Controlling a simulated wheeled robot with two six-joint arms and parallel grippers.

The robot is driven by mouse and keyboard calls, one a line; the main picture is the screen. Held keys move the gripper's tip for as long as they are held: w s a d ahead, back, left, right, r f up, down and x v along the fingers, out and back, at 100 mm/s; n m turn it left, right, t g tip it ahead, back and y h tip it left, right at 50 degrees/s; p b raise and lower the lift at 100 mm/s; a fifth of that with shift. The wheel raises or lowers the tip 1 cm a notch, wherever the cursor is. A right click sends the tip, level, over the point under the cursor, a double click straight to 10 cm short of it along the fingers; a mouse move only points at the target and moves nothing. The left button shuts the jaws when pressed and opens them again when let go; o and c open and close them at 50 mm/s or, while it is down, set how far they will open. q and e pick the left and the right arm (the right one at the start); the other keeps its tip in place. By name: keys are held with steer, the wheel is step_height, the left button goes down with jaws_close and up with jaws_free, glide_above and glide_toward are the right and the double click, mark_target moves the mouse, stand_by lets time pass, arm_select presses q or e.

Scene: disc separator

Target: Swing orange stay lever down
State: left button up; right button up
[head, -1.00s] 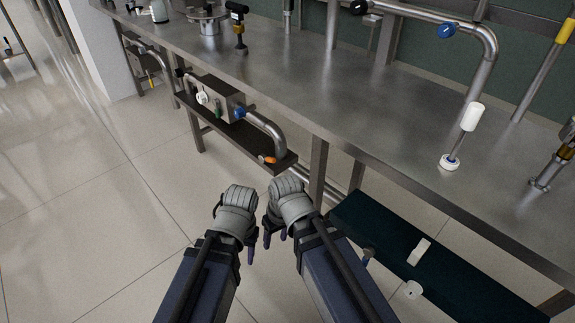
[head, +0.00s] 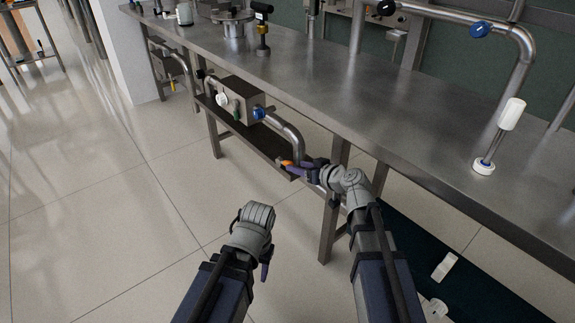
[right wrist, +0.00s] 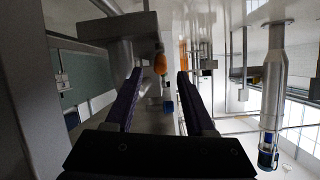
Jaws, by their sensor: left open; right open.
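The orange stay lever (head: 286,163) shows at the right end of the low shelf, by the bent pipe. My right gripper (head: 297,168) is right beside it, with its dark fingers open and pointing left. In the right wrist view the orange lever end (right wrist: 160,64) appears between the two open fingers, near their tips. I cannot tell whether a finger touches it. My left gripper (head: 265,269) is open and empty over the floor, low in the head view, away from the lever. The fingers partly hide the lever's base in the head view.
The low shelf (head: 250,139) carries a grey box (head: 238,100) with a blue knob (head: 259,112) and a bent steel pipe (head: 288,130). The steel bench (head: 330,85) overhangs it, and a bench leg (head: 331,215) stands beside my right arm. The floor at left is clear.

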mark_target(288, 163)
steer(key=b+x, duration=0.2)
steer(key=x, duration=0.4)
steer(key=shift+w+a+f, duration=0.2)
steer(key=shift+w, duration=0.05)
steer(key=shift+c, duration=0.2)
jaws_close()
stand_by(0.9)
